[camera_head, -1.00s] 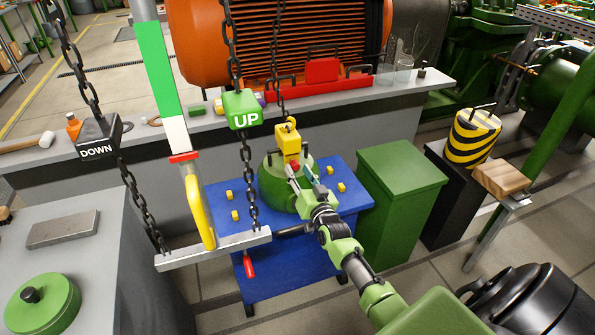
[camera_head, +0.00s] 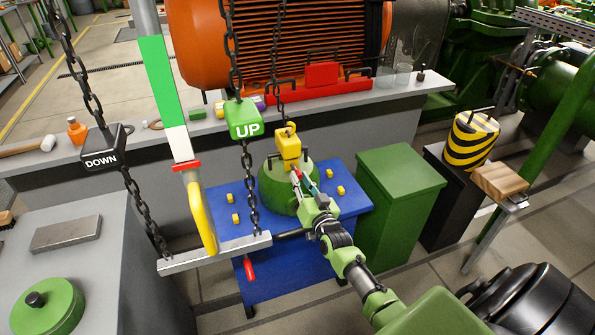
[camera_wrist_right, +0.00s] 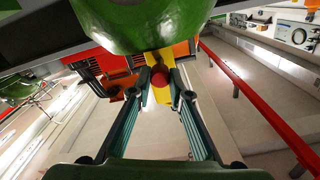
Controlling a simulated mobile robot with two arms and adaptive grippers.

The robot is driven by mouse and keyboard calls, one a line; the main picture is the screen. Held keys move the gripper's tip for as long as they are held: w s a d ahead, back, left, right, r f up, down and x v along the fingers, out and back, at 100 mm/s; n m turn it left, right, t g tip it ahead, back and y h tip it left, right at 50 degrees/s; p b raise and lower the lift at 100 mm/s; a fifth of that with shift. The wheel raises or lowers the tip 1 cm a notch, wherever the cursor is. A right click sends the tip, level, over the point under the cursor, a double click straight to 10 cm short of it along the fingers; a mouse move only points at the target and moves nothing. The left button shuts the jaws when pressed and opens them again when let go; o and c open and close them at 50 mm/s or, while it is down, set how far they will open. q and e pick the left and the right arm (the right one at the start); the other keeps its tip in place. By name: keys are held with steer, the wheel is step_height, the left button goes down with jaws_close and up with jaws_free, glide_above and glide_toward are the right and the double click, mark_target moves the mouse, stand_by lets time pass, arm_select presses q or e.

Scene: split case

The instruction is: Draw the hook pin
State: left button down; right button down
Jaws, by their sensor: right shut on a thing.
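The yellow hook block (camera_head: 288,147) hangs on a dark chain just above a green domed casing (camera_head: 275,190). The hook pin's red end (camera_head: 296,176) shows just below the yellow block, at the fingers of my right gripper (camera_head: 304,180). In the right wrist view the red round end (camera_wrist_right: 159,78) sits between the fingertips of the right gripper (camera_wrist_right: 160,80), with yellow metal (camera_wrist_right: 166,62) right behind it. The right gripper is shut on the pin. The fingers partly hide the pin, and its far end cannot be seen. My left gripper is out of view.
The casing stands on a blue cart (camera_head: 270,270) with several small yellow blocks. A green UP block (camera_head: 243,118) and a black DOWN block (camera_head: 102,147) hang on chains at the left. A green box (camera_head: 400,185) stands close right of the cart.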

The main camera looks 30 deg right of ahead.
steer(key=p+v, duration=0.1)
steer(key=v, duration=0.2)
steer(key=shift+s, duration=0.3)
steer(key=shift+f, duration=0.15)
steer(key=c, duration=1.9)
jaws_free()
steer(key=shift+s+r, duration=0.1)
steer(key=shift+r, duration=0.1)
steer(key=shift+a+f, duration=0.1)
glide_toward(299, 177)
steer(key=v, duration=0.7)
